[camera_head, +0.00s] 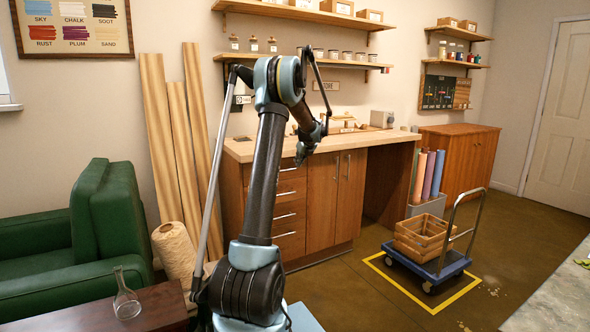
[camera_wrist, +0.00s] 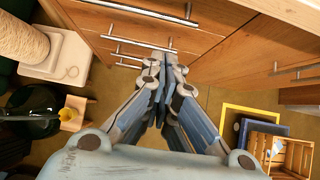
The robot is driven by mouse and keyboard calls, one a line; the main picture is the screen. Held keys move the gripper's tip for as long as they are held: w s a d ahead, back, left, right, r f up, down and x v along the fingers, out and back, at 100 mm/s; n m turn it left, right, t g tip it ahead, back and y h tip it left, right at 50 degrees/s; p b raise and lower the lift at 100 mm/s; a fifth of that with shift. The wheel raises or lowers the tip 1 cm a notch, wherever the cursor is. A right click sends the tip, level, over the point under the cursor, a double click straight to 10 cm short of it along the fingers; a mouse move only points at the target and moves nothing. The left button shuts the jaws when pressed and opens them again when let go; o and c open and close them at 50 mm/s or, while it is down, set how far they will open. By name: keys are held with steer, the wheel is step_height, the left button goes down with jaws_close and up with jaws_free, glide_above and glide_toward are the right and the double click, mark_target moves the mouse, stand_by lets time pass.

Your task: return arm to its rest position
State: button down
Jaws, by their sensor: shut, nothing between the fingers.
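My arm rises in the middle of the head view and bends over at the top. My gripper (camera_head: 301,158) hangs in front of the wooden workbench (camera_head: 240,150), pointing down. In the wrist view my gripper (camera_wrist: 161,75) is shut and its fingertips meet with nothing between them. Below and beyond it are the bench's drawer fronts (camera_wrist: 140,35) and cabinet doors. The gripper is apart from the bench in both views.
A green armchair (camera_head: 105,215) and a twine spool (camera_head: 174,250) are at the left, with a glass flask (camera_head: 126,300) on a dark table. Tall planks (camera_head: 156,150) lean on the wall. A cart (camera_head: 440,266) with a wooden crate (camera_head: 420,240) stands right.

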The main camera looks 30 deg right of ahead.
steer(key=shift+s+r, duration=0.45)
steer(key=shift+r, duration=0.1)
steer(key=s+a+r+n+g, duration=0.1)
steer(key=s+a+n, duration=0.5)
steer(key=a, duration=0.6)
steer(key=s+a+r+n+g+y, duration=0.15)
steer(key=s+a+n, duration=0.4)
steer(key=a, duration=0.65)
steer(key=s+a+r+n+g, duration=0.15)
steer(key=s+a+n, duration=0.45)
steer(key=a, duration=0.6)
steer(key=s+a+f+n, duration=0.35)
steer(key=s+a, duration=0.25)
steer(key=s, duration=0.2)
steer(key=s+a+f+n, duration=0.2)
steer(key=s+a+n, duration=0.35)
steer(key=s, duration=0.35)
steer(key=s+a+f+n, duration=0.2)
steer(key=s+f+n, duration=0.3)
steer(key=s, duration=0.2)
steer(key=s+a+f+n+g+h, duration=0.1)
steer(key=s+f+n, duration=0.3)
steer(key=s, duration=0.4)
steer(key=shift+a+f+n+g, duration=0.3)
steer(key=shift+a+f+n, duration=0.1)
steer(key=shift+f, duration=0.45)
steer(key=shift+s+h, duration=0.1)
steer(key=shift+h, duration=0.15)
